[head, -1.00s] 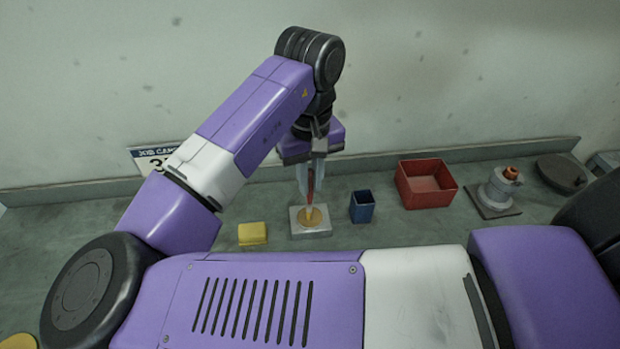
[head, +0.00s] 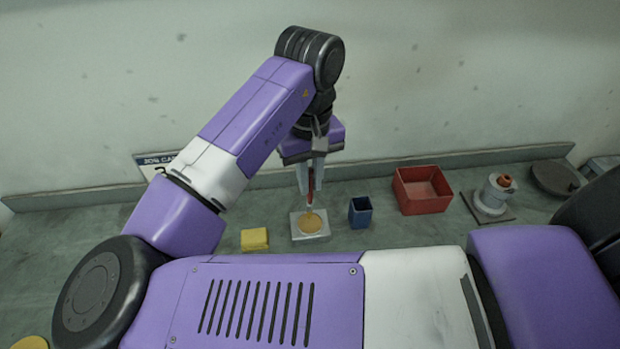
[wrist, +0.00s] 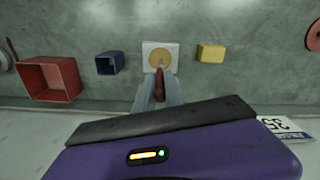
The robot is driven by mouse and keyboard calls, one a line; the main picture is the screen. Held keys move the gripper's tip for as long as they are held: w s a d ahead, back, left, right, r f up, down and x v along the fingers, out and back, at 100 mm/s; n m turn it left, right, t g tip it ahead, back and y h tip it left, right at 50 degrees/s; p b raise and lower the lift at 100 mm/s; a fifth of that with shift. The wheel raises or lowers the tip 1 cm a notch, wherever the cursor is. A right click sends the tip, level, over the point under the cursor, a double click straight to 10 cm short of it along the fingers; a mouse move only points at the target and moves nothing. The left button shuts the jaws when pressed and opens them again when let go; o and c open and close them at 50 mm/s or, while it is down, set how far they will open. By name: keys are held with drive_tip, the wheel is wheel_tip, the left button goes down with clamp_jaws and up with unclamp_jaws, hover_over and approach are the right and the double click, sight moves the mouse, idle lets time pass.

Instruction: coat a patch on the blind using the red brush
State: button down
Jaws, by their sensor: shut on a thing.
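My gripper (head: 311,184) is shut on the red brush (head: 311,194) and points down. A pale square plate (head: 296,233) with a round tan patch (head: 311,226) on it lies just below the brush. I take the plate for the blind, but cannot be sure. In the wrist view, the brush's reddish handle (wrist: 160,86) sits between the fingers, and its lower end overlaps the edge of the tan disc (wrist: 160,56). I cannot tell whether the bristles touch it.
A yellow block (head: 255,239) is left of the plate. A blue open cup (head: 360,212) and a red open bin (head: 423,204) stand to its right. Further right are a grey valve-like fitting (head: 492,196) and a dark round disc (head: 556,178). The wall is behind.

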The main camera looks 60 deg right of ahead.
sight(310, 169)
drive_tip(key=shift+r+p, duration=1.85)
drive_tip(key=shift+r, duration=0.25)
